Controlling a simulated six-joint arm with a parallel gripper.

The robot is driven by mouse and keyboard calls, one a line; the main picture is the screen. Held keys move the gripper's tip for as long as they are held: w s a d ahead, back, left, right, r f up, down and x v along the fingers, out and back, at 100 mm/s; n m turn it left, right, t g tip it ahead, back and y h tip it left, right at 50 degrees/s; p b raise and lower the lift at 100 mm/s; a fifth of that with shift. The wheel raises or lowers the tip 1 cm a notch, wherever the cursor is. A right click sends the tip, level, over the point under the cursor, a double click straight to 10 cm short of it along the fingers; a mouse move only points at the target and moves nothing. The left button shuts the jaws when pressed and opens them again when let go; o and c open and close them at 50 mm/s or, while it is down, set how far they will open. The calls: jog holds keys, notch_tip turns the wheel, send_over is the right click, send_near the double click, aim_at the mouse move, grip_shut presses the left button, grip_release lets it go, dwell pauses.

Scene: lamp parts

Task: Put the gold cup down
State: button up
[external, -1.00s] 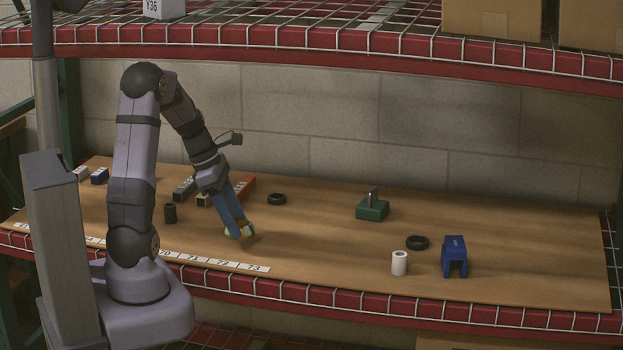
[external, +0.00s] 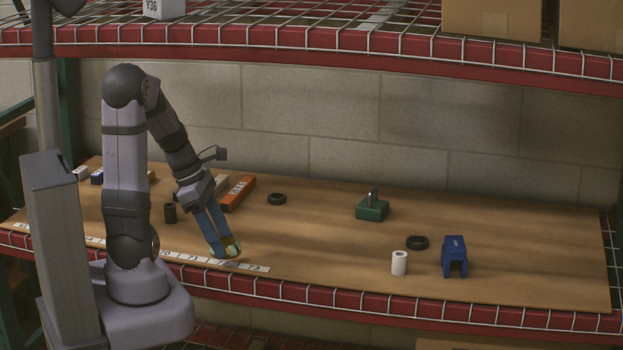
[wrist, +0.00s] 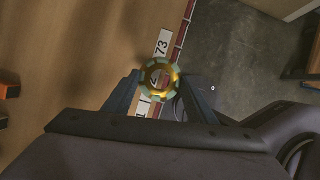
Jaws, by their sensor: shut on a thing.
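The gold cup (wrist: 158,77) shows in the wrist view as a round gold piece with a pale green, notched rim. It sits between the two fingers of my gripper (wrist: 158,90), which is shut on it. In the external view my gripper (external: 226,250) points down and tilted near the shelf board's front edge, over the strip of numbered labels. The cup (external: 232,247) is partly hidden by the fingers there. I cannot tell whether it touches the board.
A white cylinder (external: 399,263), a blue bracket (external: 455,256), a black ring (external: 417,243) and a green block (external: 372,209) stand to the right. Another ring (external: 277,199), an orange block (external: 238,193) and a dark cylinder (external: 170,213) lie behind. The board's middle is clear.

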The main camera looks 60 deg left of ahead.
jog(key=w+m, duration=0.2)
jog(key=w+m+g+h+p, duration=0.1)
jog(key=w+m, duration=0.1)
jog(key=w, duration=0.1)
jog(key=w+d+m, duration=0.1)
jog(key=w+m, duration=0.1)
jog(key=w, duration=0.1)
jog(key=shift+r+g+h, duration=0.3)
jog(key=shift+r+g, duration=0.1)
jog(key=w+d+m, duration=0.1)
jog(key=w, duration=0.1)
jog(key=w+d+m+p, duration=0.1)
jog(key=w, duration=0.2)
jog(key=w+d+m+g, duration=0.1)
jog(key=w, duration=0.2)
jog(key=shift+f+p, duration=0.35)
jog(key=shift+f, duration=0.05)
jog(key=w+n+t, duration=0.1)
jog(key=w+n, duration=0.2)
jog(key=w+n+y+p, duration=0.1)
jog(key=w+n, duration=0.1)
jog(key=w, duration=0.1)
jog(key=w+n+t, duration=0.1)
jog(key=w+n, duration=0.2)
jog(key=shift+w+a+f+n+t+y, duration=0.15)
jog(key=shift+a+f+n+t+y, duration=0.05)
jog(key=shift+a+n+t+y, duration=0.1)
jog(key=shift+w+a+n+t+y+p, duration=0.2)
jog(key=shift+w+n+t+y+p, duration=0.15)
jog(key=shift+w+n, duration=1)
